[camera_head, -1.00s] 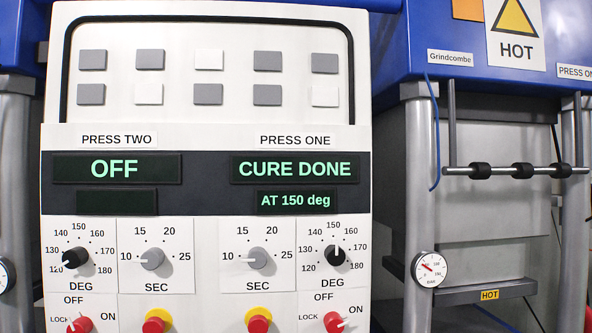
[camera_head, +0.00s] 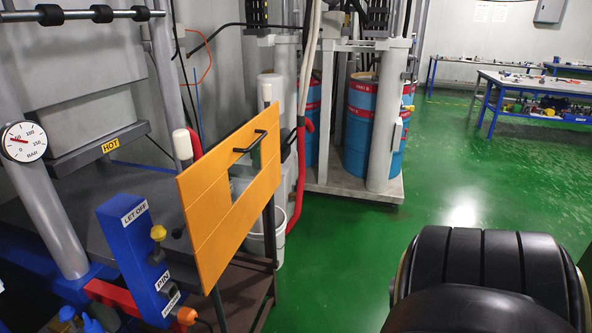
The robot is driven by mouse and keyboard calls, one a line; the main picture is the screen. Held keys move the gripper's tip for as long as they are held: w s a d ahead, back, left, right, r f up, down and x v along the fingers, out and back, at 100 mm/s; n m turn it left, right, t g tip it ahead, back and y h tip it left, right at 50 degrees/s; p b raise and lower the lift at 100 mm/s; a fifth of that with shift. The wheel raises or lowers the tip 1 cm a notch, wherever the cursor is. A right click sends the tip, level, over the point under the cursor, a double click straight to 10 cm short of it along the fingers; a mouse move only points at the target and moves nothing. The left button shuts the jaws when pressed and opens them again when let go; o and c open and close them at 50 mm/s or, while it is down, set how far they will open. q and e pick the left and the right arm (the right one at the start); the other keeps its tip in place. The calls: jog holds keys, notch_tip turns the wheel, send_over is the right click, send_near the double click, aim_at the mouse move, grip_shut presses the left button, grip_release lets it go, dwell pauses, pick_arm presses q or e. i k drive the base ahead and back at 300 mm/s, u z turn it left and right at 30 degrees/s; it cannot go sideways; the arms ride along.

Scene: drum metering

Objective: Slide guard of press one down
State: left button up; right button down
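Part of press one is at the left of the head view. Its hot plate carries a yellow HOT label (camera_head: 110,146) above a dark flat bed (camera_head: 95,200). A horizontal bar with black rollers (camera_head: 102,14) crosses the press opening high up, in front of the grey block; I cannot tell whether it belongs to the guard. A round BAR gauge (camera_head: 24,142) sits on the grey column. An orange panel (camera_head: 225,190) with a black handle (camera_head: 250,142) stands upright beside the bed; I cannot tell whether it is the guard. Neither gripper is in view.
A blue control post (camera_head: 140,255) labelled LET OFF stands in front of the bed. Blue drums (camera_head: 362,130) stand on a grey platform (camera_head: 350,183) behind. Workbenches (camera_head: 540,88) are at the back right. The green floor (camera_head: 450,190) between is clear.

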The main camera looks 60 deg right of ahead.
aim_at(216, 227)
jog(key=z, duration=1.7)
jog(key=k, duration=0.25)
jog(key=u, duration=0.2)
